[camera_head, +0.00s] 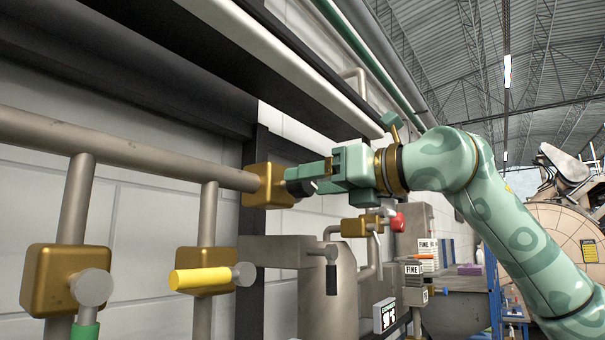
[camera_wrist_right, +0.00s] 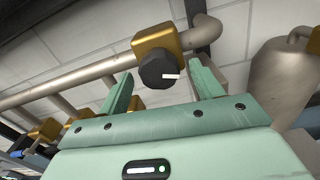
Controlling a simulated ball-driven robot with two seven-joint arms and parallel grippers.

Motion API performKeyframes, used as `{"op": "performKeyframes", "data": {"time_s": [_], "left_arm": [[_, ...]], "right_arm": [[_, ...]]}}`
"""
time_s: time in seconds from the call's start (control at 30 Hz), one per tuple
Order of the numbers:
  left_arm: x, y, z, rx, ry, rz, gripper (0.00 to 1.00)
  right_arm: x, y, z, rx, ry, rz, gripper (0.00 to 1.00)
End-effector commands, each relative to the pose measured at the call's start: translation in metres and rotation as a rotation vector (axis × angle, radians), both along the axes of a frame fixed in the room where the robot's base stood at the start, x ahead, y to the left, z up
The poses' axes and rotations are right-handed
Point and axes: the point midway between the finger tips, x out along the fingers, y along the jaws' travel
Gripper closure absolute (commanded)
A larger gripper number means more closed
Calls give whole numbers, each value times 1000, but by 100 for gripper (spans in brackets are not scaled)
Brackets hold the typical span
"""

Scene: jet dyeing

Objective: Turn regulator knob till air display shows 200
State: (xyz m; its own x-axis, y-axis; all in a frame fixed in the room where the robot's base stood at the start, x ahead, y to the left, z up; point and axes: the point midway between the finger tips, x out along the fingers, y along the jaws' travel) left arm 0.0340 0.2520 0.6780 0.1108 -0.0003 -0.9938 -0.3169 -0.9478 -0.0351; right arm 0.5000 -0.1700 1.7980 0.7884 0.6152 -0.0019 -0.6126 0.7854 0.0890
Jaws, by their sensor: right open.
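The regulator knob (camera_wrist_right: 158,71) is round and black with a white pointer mark, in the right wrist view. In the wrist view, the knob appears between the two fingertips (camera_wrist_right: 162,76); contact cannot be told. A small white box with a dark panel (camera_head: 384,316) is low in the head view; its reading is not legible. My left gripper is out of view.
A pipe (camera_head: 120,145) runs along the white wall to the block. Other gold valves stand lower left, one with a yellow handle (camera_head: 200,278). A valve with a red knob (camera_head: 397,222) is below my right wrist. A dark ledge overhangs above.

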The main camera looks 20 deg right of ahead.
Motion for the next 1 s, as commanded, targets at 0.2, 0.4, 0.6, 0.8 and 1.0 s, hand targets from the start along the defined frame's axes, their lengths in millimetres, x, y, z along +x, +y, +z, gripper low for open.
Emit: {"op": "performKeyframes", "data": {"time_s": [0.2,0.4,0.6,0.8,1.0], "left_arm": [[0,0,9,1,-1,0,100],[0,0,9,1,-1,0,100],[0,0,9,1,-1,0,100],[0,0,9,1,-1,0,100],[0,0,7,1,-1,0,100]], "right_arm": [[20,16,1,1,1,1,34],[23,18,0,1,-2,0,34],[23,18,0,1,-1,0,54],[23,18,0,1,-1,0,79],[23,17,0,17,11,0,79]]}}
